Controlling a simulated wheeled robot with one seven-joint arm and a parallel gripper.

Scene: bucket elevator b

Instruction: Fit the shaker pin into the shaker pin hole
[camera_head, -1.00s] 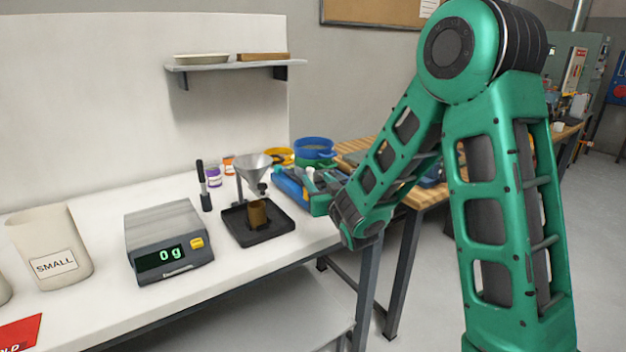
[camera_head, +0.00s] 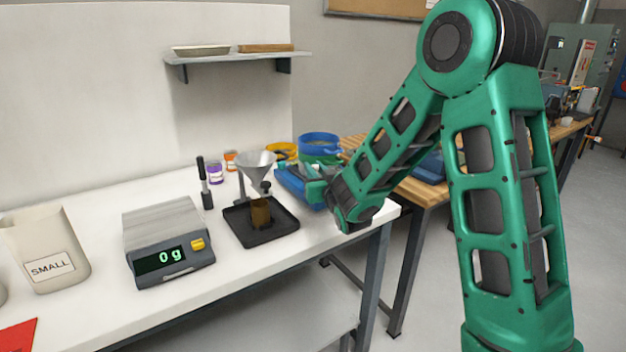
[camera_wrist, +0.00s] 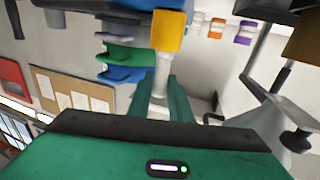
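The shaker pin appears as a white shaft (camera_wrist: 163,76) with a yellow block (camera_wrist: 168,30) at its far end in the wrist view. My gripper (camera_wrist: 162,92) has its green fingers on both sides of the white shaft and looks shut on it. In the head view my gripper (camera_head: 322,190) is low over the bench's right end, beside a blue device (camera_head: 298,185). The fingertips and the pin are largely hidden there by the wrist. I cannot make out the shaker pin hole in either view.
A funnel stand (camera_head: 257,165) on a black tray (camera_head: 285,223) with a brown cup (camera_head: 260,212) stands left of my gripper. A scale (camera_head: 168,245) reads 0 g. Blue (camera_head: 320,143) and yellow sieves stand behind. A white bin labelled SMALL (camera_head: 48,255) is at left.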

